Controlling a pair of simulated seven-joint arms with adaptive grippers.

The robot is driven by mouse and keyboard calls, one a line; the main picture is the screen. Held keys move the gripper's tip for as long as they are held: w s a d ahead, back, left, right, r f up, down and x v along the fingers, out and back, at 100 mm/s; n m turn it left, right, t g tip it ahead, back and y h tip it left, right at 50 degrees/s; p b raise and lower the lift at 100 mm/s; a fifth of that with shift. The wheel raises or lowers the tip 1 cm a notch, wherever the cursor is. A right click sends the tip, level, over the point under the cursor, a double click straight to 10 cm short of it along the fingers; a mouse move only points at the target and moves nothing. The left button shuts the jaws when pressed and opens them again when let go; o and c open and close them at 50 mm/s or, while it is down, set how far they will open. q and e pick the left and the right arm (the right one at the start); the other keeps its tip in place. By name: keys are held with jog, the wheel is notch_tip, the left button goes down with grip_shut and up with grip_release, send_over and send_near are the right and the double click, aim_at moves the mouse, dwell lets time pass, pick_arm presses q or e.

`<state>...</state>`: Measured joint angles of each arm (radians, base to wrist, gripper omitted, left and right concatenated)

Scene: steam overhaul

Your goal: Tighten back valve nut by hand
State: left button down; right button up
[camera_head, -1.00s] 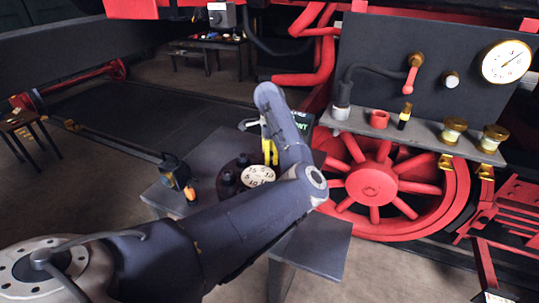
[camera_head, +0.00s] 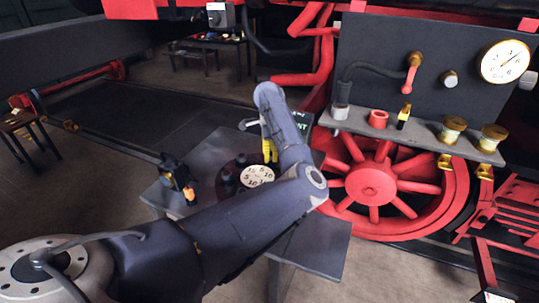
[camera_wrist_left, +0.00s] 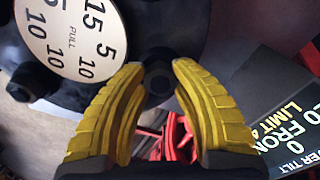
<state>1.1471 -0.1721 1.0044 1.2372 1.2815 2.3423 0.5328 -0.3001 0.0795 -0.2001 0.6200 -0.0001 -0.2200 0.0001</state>
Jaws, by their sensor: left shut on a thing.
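A round dark red-brown valve flange (camera_head: 230,188) sits on a grey bench, with dark nuts around a white numbered disc (camera_head: 257,176). The disc also shows at the upper left of the left wrist view (camera_wrist_left: 72,35). My left gripper (camera_head: 269,152) has yellow fingers pointing down at the flange's far edge. In the left wrist view its fingertips (camera_wrist_left: 158,66) are on either side of a dark round nut (camera_wrist_left: 157,80), shut on it. In the head view my forearm and wrist hide part of the flange and the held nut. My right gripper is not in view.
A dark tool with an orange part (camera_head: 178,178) stands at the bench's left. A dark sign with white lettering (camera_wrist_left: 285,110) is right of the fingers. A red spoked wheel (camera_head: 371,186) and a gauge panel with a grey shelf (camera_head: 420,138) are on the right.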

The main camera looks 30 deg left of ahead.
pick_arm(q)
jog(key=shift+s+a+f+m, duration=0.2)
jog(key=shift+a+m, duration=0.15)
jog(key=shift+m, duration=0.15)
jog(key=m, duration=0.5)
jog(key=shift+a+r, duration=0.1)
jog(key=m, duration=0.5)
jog(key=shift+w+r, duration=0.1)
jog(key=shift+m, duration=0.4)
jog(key=shift+w+r+m, duration=0.1)
jog(key=shift+r+m, duration=0.05)
jog(key=shift+m, duration=0.15)
jog(key=c, duration=1.1)
grip_release()
jog(key=shift+a, duration=0.1)
jog(key=shift+c, duration=0.2)
jog(key=shift+o, duration=0.6)
jog(key=shift+w+d, duration=0.1)
jog(key=shift+d, duration=0.15)
notch_tip(320, 180, up, 12)
